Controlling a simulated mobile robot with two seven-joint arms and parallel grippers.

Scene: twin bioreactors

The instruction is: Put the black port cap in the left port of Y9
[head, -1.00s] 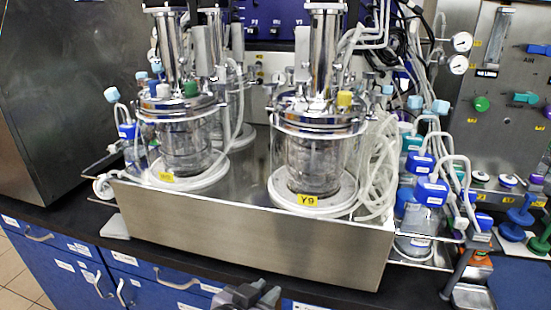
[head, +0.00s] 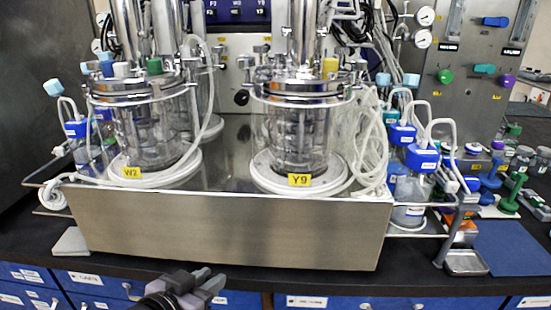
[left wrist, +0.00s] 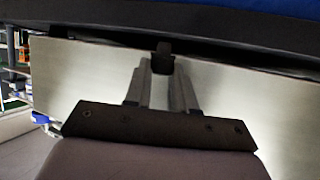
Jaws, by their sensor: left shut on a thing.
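The Y9 bioreactor (head: 302,130) is the right-hand front glass vessel, with a yellow Y9 label at its base. Its metal lid (head: 300,90) carries a yellow cap (head: 329,66). I cannot make out its left port among the fittings. My left gripper (head: 203,279) is low in the head view, in front of the bench edge, below and left of Y9. In the left wrist view its fingers (left wrist: 161,75) are shut on a small black piece, the black port cap (left wrist: 162,48), at their tips. My right gripper is not in view.
The W2 bioreactor (head: 145,130) stands left of Y9. Both are in a steel tray (head: 230,232) with a high front wall. White tubing (head: 372,150) and blue-capped bottles (head: 420,160) crowd Y9's right side. The black bench front strip is mostly clear.

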